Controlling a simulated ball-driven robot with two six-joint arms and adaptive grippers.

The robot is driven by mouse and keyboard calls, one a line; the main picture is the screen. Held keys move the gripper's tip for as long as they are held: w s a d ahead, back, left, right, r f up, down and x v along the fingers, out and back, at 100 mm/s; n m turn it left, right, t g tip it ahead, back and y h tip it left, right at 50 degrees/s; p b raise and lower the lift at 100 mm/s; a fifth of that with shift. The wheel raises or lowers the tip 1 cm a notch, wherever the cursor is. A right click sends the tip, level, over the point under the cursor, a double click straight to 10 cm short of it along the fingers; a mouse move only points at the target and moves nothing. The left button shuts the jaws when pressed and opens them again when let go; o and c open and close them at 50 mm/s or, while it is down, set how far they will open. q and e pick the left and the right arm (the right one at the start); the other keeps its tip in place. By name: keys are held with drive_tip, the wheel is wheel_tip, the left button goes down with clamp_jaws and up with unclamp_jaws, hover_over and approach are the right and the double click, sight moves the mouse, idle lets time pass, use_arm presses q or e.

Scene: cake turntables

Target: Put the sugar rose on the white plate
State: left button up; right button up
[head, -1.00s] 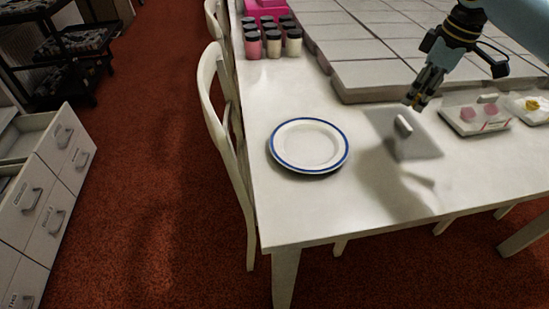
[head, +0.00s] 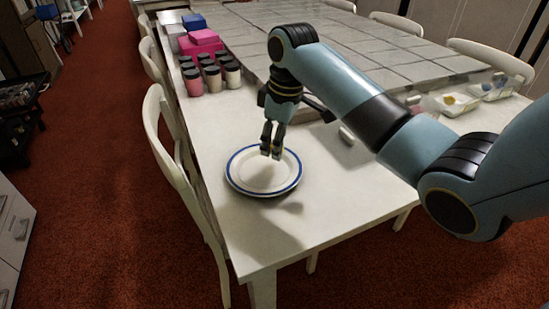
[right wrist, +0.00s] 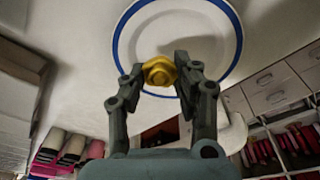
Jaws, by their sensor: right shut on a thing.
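The white plate (head: 255,181) with a blue rim lies near the table's front left corner. It also fills the upper middle of the right wrist view (right wrist: 205,35). My right gripper (head: 271,153) points down over the plate. In the right wrist view its fingertips (right wrist: 162,75) are shut on a small yellow sugar rose (right wrist: 159,70), which appears in front of the plate. The rose is mostly hidden by the fingers in the head view, and its exact height over the plate is hard to tell. My left gripper is not in view.
Several dark-lidded jars (head: 211,79) and pink boxes (head: 201,42) stand behind the plate. A small pale upright piece (head: 346,136) stands right of it. Trays with coloured pieces (head: 452,102) lie at the right. A chair (head: 168,150) stands at the left edge.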

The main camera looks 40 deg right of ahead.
sight(275, 168)
wheel_tip(275, 168, down, 4)
drive_tip(key=shift+a+f+b, duration=0.1)
drive_tip(key=shift+f+b, duration=0.05)
drive_tip(key=shift+b, duration=0.2)
drive_tip(key=o, duration=0.5)
wheel_tip(275, 168, up, 12)
drive_tip(key=s+p, duration=0.1)
drive_tip(key=p, duration=0.1)
drive_tip(key=shift+s+d, duration=0.3)
drive_tip(key=shift+d, duration=0.05)
